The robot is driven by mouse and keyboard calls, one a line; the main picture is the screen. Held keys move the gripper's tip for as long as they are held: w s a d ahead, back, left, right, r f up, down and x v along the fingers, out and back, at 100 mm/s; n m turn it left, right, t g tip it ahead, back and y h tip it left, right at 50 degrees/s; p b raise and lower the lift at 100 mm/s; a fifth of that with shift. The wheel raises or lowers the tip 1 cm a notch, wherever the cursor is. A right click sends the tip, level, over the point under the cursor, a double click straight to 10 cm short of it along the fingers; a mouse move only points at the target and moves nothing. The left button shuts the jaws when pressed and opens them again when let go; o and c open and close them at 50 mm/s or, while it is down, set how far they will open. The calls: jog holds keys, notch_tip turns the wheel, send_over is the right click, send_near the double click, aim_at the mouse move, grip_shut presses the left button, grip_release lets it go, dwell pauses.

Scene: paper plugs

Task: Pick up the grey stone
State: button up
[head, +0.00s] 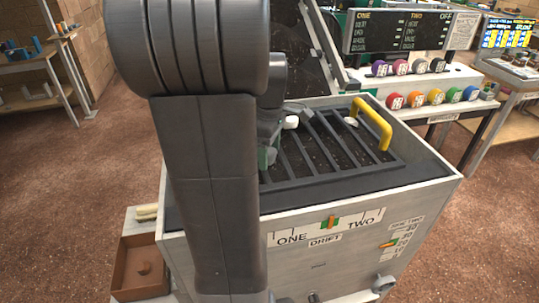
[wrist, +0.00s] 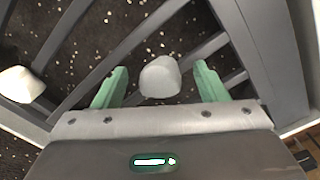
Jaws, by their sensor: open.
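A light grey stone (wrist: 160,77) sits between the two green fingers of my gripper (wrist: 161,80) in the wrist view, with a gap on each side. The gripper is open and low over the dark grate (wrist: 84,72). A second, whiter stone (wrist: 18,84) lies at the left edge of that view, outside the fingers. In the head view my arm hides most of the gripper; a bit of green finger shows beside it. A white lump (head: 291,122) shows just right of the gripper there. Another pale stone (head: 351,121) lies by the yellow handle.
The grate (head: 318,150) is set inside a pale box (head: 440,165) with raised walls close to the gripper. A yellow handle (head: 372,124) stands up at the back right. A control panel (head: 400,31) and coloured knobs (head: 436,97) are behind. A brown tray (head: 140,268) sits at lower left.

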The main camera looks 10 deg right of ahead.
aim_at(270, 151)
jog(key=shift+f, duration=0.2)
jog(key=c, duration=1.1)
jog(key=shift+r, duration=0.1)
notch_tip(270, 151, up, 10)
jog(key=shift+f, duration=0.1)
